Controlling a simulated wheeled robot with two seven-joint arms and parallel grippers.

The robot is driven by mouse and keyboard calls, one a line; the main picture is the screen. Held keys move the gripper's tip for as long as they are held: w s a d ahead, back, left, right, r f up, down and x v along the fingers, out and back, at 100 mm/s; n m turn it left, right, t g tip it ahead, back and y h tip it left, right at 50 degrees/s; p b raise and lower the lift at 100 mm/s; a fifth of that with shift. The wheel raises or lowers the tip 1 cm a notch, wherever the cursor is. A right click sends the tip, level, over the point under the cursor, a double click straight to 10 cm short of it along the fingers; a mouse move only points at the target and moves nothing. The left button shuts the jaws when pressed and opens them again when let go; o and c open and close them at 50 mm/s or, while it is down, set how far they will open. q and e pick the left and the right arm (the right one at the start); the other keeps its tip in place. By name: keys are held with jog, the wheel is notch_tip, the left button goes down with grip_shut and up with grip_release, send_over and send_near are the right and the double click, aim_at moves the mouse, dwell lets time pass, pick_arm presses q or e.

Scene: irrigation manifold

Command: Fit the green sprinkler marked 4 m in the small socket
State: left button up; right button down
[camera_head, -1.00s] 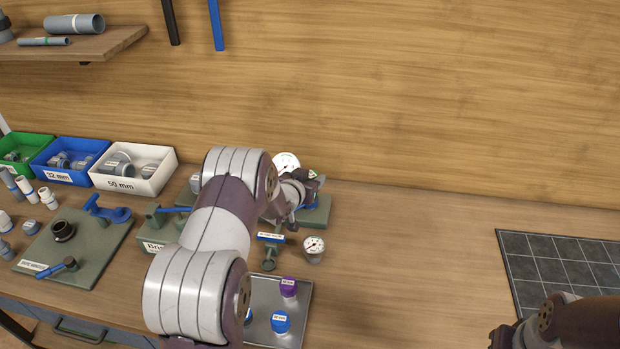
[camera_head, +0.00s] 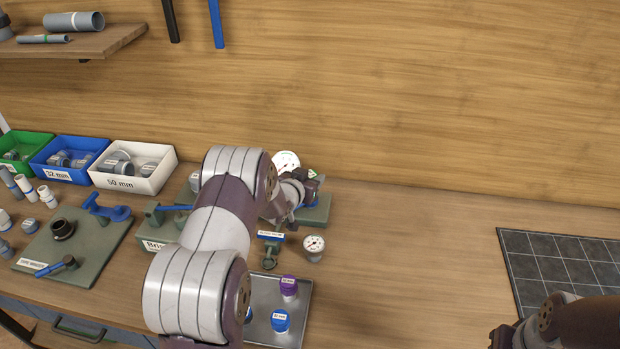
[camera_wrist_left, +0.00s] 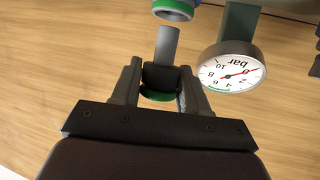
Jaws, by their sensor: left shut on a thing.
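My left gripper (camera_wrist_left: 158,82) is shut on the green sprinkler (camera_wrist_left: 158,96), whose green face shows between the fingers in the left wrist view. A grey stem (camera_wrist_left: 167,45) sticks out beyond the fingertips. Its end lies close to a green-ringed grey socket (camera_wrist_left: 173,10) at the top edge; I cannot tell whether they touch. The 4 m marking is not visible. In the head view the left gripper (camera_head: 297,190) is over the manifold (camera_head: 318,213) at the back of the bench, and my arm hides much of it.
A dial gauge (camera_wrist_left: 232,72) hangs close right of the gripper. In the head view, a small gauge (camera_head: 314,244) stands in front of the manifold. A metal tray (camera_head: 262,295) holds purple (camera_head: 289,285) and blue (camera_head: 280,320) capped pieces. The bench's right-centre is clear.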

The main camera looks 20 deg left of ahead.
pick_arm(q)
jog(key=shift+f, duration=0.15)
jog(key=shift+f, duration=0.1)
dwell(0.3)
jog(key=shift+f+b, duration=0.3)
jog(key=shift+b, duration=0.2)
jog(key=shift+f+b, duration=0.6)
jog(key=shift+f, duration=0.05)
jog(key=shift+f+b, duration=0.7)
jog(key=shift+f, duration=0.25)
dwell(1.0)
jog(key=o, duration=1.6)
jog(key=shift+c, duration=0.2)
jog(key=shift+r, duration=0.1)
